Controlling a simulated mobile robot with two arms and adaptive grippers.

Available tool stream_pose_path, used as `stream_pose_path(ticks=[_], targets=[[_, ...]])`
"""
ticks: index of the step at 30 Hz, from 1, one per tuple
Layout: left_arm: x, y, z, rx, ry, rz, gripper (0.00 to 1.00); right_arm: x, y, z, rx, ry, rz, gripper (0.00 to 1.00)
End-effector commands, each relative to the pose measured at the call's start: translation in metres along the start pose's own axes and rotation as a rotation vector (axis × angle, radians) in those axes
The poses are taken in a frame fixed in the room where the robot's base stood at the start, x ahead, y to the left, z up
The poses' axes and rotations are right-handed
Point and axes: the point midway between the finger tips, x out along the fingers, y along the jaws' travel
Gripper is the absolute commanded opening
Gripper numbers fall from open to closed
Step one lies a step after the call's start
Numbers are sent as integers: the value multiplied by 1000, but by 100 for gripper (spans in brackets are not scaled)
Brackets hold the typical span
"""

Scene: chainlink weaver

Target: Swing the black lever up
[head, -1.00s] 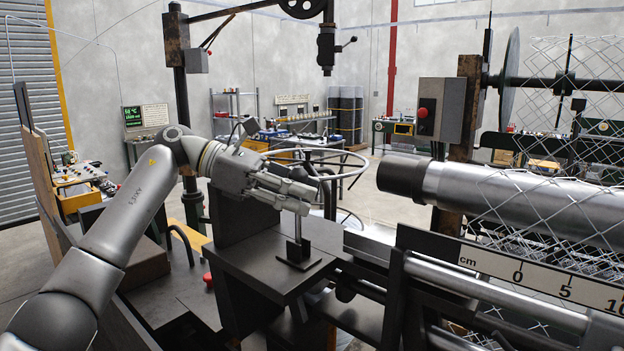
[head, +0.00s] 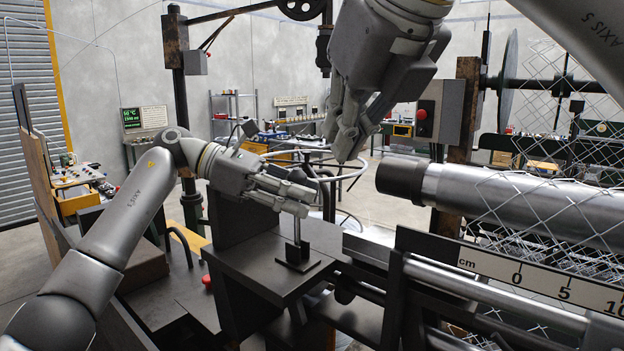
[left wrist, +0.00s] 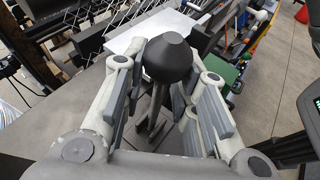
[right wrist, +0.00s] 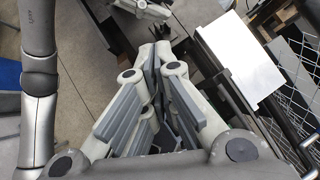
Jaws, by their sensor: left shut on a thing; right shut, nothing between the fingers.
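The black lever (head: 297,232) stands close to upright on a small dark square base, on the dark machine block. My left gripper (head: 298,200) is shut on its upper end in the head view, hiding much of it. In the left wrist view the lever's round black knob (left wrist: 167,57) shows between the fingers. My right gripper (head: 346,150) hangs fingers down, shut and empty, above and to the right of the lever, apart from it. Its closed fingers (right wrist: 152,62) also show in the right wrist view.
A dark steel roller (head: 400,178) and wire mesh (head: 540,200) lie right of the lever. A ruler plate (head: 540,285) crosses the front right. A red button (head: 207,280) sits at the block's left.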

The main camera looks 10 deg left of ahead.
Motion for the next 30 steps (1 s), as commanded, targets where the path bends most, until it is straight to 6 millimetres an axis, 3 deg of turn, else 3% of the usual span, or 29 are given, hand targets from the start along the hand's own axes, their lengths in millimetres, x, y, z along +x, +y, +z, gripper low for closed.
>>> stream_pose_path(ticks=[8, 19, 30], targets=[[0, 1, -4, -5, 7, 1, 0, 34, -2, -6, 16, 27, -33, 0], [0, 0, -3, -6, 6, 0, 0, 112, -4, -6, 14, 25, -30, 0], [0, 0, -4, -5, 6, 0, 0, 135, -5, 20, 15, 22, -31, 0]])
